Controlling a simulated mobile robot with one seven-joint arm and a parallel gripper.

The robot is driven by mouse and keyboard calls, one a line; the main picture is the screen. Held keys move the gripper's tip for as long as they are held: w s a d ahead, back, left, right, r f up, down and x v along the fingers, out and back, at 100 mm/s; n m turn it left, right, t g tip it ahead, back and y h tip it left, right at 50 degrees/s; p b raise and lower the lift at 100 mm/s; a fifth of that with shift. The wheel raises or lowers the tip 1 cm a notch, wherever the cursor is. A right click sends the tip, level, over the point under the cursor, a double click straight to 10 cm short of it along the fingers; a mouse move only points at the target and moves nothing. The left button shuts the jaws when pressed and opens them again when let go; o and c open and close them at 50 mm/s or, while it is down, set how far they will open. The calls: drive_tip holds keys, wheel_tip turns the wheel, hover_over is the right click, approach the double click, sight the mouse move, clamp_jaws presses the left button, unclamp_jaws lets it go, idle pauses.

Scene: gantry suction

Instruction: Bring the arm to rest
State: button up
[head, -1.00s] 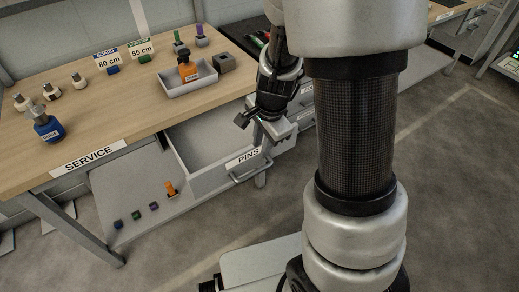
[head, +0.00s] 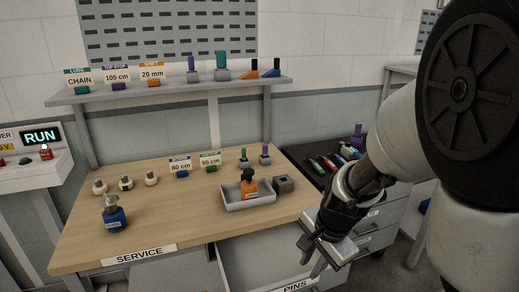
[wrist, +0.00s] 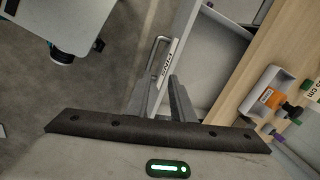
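My gripper (head: 310,257) hangs at the right of the service table, over the right side of the open PINS drawer (head: 262,258) in the head view. In the wrist view my gripper (wrist: 159,97) shows two dark fingers apart with nothing between them. It is open and empty. The drawer's front and handle (wrist: 153,58) lie beyond the fingertips there. The visible part of the drawer is empty. My forearm fills the right of the head view.
The service table (head: 80,240) holds a blue bottle (head: 114,215), a grey tray (head: 232,203) with an orange bottle (head: 249,185), and a grey block (head: 283,184). A shelf (head: 130,94) stands behind. A dark-topped cabinet (head: 300,160) with tools is behind my gripper. A lit RUN panel (head: 40,136) is at left.

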drive_tip(key=s+r+n+t+p, duration=0.1)
drive_tip(key=s+r+n, duration=0.3)
drive_tip(key=r, duration=0.4)
drive_tip(key=s+r+n+t+p, duration=0.1)
drive_tip(key=s+r+n+p, duration=0.3)
drive_tip(key=r, duration=0.5)
drive_tip(key=s+r+n+t+h+p, duration=0.1)
drive_tip(key=s+r+n+p, duration=0.1)
drive_tip(key=s+r+n, duration=0.2)
drive_tip(key=v, duration=0.5)
drive_tip(key=shift+w+p, duration=0.2)
drive_tip(key=shift+p, duration=0.1)
